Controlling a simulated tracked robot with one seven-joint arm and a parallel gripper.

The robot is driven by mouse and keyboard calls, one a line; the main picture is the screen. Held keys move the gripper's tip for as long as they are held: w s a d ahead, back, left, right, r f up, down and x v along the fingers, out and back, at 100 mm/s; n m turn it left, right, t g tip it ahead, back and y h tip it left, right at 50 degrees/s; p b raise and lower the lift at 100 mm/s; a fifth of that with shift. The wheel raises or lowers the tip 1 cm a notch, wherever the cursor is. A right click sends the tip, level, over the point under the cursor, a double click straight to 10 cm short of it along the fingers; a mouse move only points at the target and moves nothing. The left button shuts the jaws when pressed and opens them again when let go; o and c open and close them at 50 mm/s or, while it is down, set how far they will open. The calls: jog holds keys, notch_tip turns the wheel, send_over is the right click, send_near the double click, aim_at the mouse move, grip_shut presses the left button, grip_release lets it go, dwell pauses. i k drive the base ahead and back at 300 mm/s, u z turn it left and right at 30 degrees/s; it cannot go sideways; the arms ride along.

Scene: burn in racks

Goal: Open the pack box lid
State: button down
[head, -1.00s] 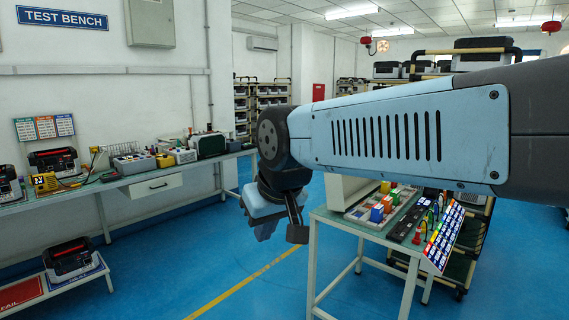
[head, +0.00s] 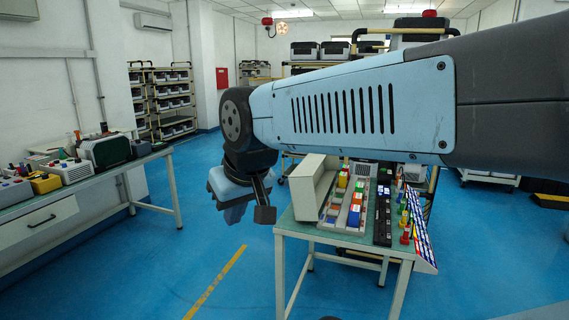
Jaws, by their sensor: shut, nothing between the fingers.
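I cannot pick out a pack box or its lid with certainty in the head view. My gripper (head: 236,212) hangs at the end of my blue-grey arm, left of the small table (head: 347,240). It is shut and empty, pointing down above the blue floor, apart from anything. My arm crosses the right half of the view and hides part of what is behind it.
A beige upright case (head: 312,190), a tray of coloured blocks and a slanted label panel (head: 418,230) stand on the small table. A bench (head: 150,158) with instruments is at left. Shelves (head: 165,100) stand behind. The floor between bench and table is clear.

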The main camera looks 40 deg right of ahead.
aim_at(309, 183)
jog(key=z, duration=0.5)
jog(key=i, duration=1)
jog(key=z, duration=0.75)
jog(key=k, duration=0.9)
jog(key=z, duration=0.2)
jog(key=i, duration=0.95)
jog(key=u, duration=0.15)
